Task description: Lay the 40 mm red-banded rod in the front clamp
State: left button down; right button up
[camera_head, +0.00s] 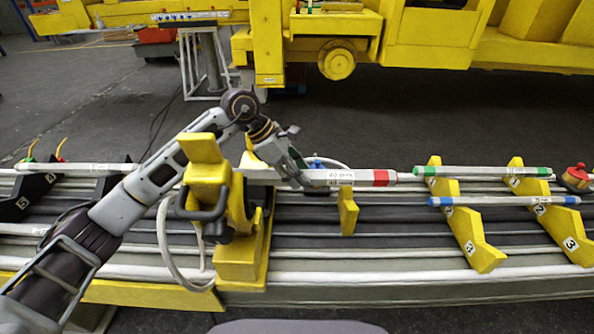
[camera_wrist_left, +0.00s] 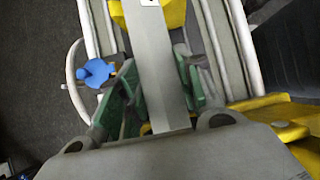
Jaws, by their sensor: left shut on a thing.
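The red-banded rod (camera_head: 356,177) is light grey with a white label and a red band near its right end. It lies roughly level across the yellow bracket (camera_head: 347,212), but I cannot tell whether it touches it. My left gripper (camera_head: 303,180) is shut on the rod left of the label. In the left wrist view, the grey rod (camera_wrist_left: 158,60) runs between the green fingers of the gripper (camera_wrist_left: 155,80). My right gripper is not in view.
A blue knob (camera_head: 316,163) sits just behind the rod. A green-banded rod (camera_head: 480,171) and a blue-banded rod (camera_head: 500,201) rest on numbered yellow racks (camera_head: 468,237) at right. A red button (camera_head: 575,176) is at far right. A pale cable (camera_head: 168,255) loops by the clamp.

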pick_arm(q)
jog(key=shift+f+b, duration=0.3)
jog(key=shift+f, duration=0.65)
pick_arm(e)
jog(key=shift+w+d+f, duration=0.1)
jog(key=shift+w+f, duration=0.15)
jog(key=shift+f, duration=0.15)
pick_arm(q)
jog(key=shift+f, duration=0.15)
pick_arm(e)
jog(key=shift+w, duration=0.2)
pick_arm(q)
jog(key=shift+b, duration=0.35)
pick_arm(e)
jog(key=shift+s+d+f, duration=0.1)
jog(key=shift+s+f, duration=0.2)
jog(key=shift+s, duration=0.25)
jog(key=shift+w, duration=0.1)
pick_arm(q)
jog(key=shift+f, duration=0.1)
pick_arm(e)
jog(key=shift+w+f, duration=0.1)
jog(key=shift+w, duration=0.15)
pick_arm(q)
jog(key=shift+f+b, duration=0.9)
jog(key=shift+b, duration=0.1)
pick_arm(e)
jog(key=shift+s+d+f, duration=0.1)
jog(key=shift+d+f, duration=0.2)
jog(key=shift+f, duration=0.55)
